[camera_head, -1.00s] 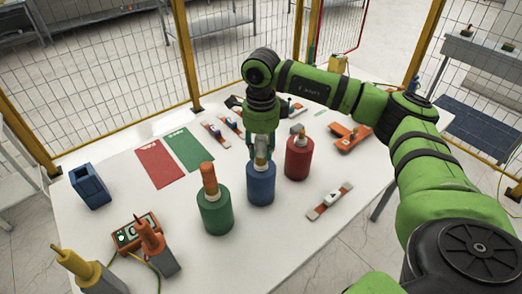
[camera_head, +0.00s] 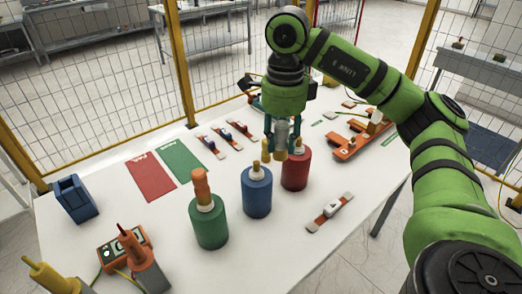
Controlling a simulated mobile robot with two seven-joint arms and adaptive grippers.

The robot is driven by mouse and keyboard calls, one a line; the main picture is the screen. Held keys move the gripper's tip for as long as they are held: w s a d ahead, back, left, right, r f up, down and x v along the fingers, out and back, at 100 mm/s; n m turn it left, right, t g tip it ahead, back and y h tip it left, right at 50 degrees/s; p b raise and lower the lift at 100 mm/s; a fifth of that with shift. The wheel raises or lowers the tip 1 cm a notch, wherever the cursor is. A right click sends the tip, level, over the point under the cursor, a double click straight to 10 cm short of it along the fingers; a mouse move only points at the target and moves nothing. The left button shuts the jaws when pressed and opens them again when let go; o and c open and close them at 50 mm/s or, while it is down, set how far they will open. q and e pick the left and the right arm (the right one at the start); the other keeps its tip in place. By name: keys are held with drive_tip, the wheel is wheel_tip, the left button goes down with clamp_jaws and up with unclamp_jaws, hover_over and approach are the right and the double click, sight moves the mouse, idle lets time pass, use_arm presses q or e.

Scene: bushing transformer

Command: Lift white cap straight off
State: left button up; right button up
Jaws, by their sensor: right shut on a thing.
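My right gripper (camera_head: 282,150) is shut on a pale grey-white cap (camera_head: 282,134), its fingers on either side of it. It is above the blue bushing (camera_head: 257,193) and overlaps the top of the red bushing (camera_head: 295,170) in the picture. The blue bushing stands upright with a white collar and a small brass-coloured stud (camera_head: 256,166) showing, apart from the cap. The red bushing's top is partly hidden behind the gripper. The green bushing (camera_head: 210,225) stands to the left with an orange-brown cap (camera_head: 201,185). My left gripper is not in view.
Red (camera_head: 151,176) and green (camera_head: 183,161) mats lie on the white table (camera_head: 170,222). A blue holder (camera_head: 75,198), an orange meter (camera_head: 122,249) and probes stand at left. A small orange-and-white tool (camera_head: 330,211) lies at right front. Orange parts (camera_head: 350,148) lie at back right.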

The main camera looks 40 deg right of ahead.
drive_tip(key=s+d+r+p, duration=0.1)
drive_tip(key=s+r+p, duration=0.3)
drive_tip(key=r+p, duration=0.4)
wheel_tip(320, 180, up, 2)
drive_tip(key=shift+s+d+r+p, duration=0.1)
drive_tip(key=shift+s+d+p, duration=0.1)
drive_tip(key=shift+s+p, duration=0.15)
idle(0.4)
